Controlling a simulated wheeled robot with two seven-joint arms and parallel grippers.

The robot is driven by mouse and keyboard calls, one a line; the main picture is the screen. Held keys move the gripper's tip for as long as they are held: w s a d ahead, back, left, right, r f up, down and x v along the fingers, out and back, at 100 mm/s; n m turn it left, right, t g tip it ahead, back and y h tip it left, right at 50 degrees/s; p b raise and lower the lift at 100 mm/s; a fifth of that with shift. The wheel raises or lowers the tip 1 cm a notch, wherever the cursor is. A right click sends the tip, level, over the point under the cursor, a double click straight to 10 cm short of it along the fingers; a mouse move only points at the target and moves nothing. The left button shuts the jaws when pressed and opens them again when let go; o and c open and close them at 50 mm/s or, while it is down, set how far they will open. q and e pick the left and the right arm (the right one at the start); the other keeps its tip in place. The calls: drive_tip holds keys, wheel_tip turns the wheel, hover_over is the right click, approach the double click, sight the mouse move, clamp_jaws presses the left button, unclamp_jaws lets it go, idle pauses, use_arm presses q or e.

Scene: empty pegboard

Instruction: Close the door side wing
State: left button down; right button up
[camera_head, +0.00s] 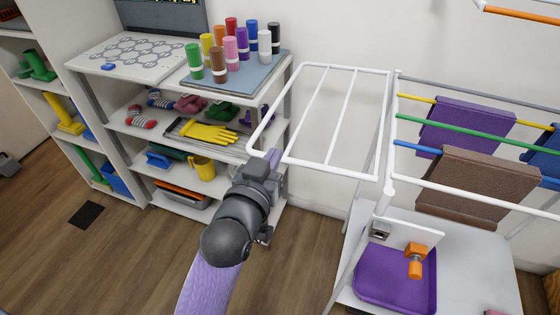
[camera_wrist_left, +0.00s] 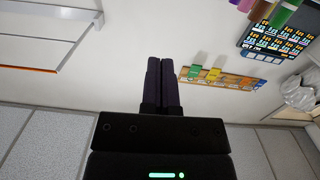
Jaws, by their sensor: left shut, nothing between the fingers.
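The side wing is a white wire frame (camera_head: 335,170) with inner bars. It is hinged on the left side of the white drying rack (camera_head: 389,135) and stands out flat to the left, roughly level. My left gripper (camera_head: 272,156) is at the wing's near left corner in the head view, its fingers partly overlapping the frame there. I cannot tell whether they touch it. In the left wrist view its two dark fingers (camera_wrist_left: 162,67) lie together with nothing between them. My right gripper is not in view.
A purple cloth (camera_head: 465,125) and a brown cloth (camera_head: 475,185) hang on the rack. A purple tray (camera_head: 398,283) lies below it. White shelves (camera_head: 120,128) with gloves, cups and colored cylinders stand at left. Wooden floor (camera_head: 130,245) is open in front.

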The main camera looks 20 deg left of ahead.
sight(281, 161)
use_arm(q)
drive_tip(key=w+f+b, duration=0.2)
drive_tip(key=w+f, duration=0.2)
drive_tip(key=shift+d, duration=0.15)
drive_tip(key=shift+f, duration=0.15)
